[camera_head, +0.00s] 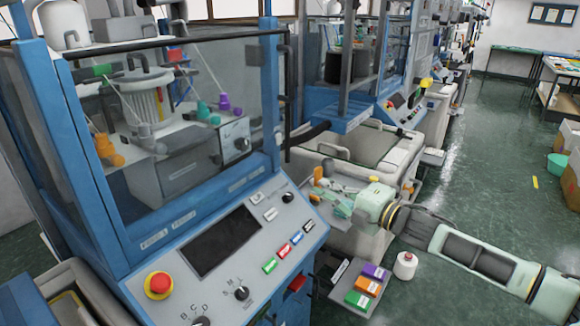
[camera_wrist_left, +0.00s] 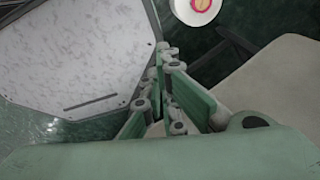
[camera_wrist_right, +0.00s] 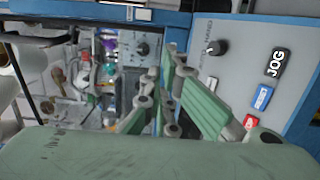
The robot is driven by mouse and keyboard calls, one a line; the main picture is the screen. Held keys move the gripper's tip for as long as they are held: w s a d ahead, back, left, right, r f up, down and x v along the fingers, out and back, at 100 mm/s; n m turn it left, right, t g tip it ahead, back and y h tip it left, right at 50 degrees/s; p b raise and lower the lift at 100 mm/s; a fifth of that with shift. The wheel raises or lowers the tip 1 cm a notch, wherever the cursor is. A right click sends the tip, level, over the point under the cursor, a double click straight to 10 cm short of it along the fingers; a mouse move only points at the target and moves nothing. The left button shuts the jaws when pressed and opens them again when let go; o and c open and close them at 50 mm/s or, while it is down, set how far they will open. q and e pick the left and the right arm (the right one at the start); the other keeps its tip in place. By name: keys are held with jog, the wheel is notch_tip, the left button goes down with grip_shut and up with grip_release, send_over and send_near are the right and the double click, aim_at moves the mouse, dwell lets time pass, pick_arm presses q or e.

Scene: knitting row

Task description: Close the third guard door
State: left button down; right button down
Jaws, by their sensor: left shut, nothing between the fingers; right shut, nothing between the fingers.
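The nearest blue knitting machine has a clear guard door (camera_head: 190,75) across its front, with a black top rail and a black upright bar (camera_head: 287,95) by the right post. I cannot tell whether it is fully closed or which door counts as third. My right gripper (camera_head: 330,198) is shut and empty, to the right of this machine's control panel. In the right wrist view its fingers (camera_wrist_right: 165,90) point at the machine front, apart from the panel. My left gripper (camera_wrist_left: 165,90) is shut and empty in the left wrist view, over dark floor, and is outside the head view.
The control panel (camera_head: 220,240) carries a red emergency stop (camera_head: 158,285) and coloured buttons. A small tray of coloured boxes (camera_head: 360,288) and a white cone (camera_head: 405,265) stand below my right arm. More machines line the row behind.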

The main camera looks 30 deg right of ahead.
jog(key=w, duration=0.2)
jog(key=p, duration=0.3)
send_near(281, 164)
jog(key=x, duration=0.5)
jog(key=shift+r, duration=0.1)
jog(key=shift+p+x, duration=0.55)
jog(key=shift+x, duration=0.45)
jog(key=shift+f, duration=0.2)
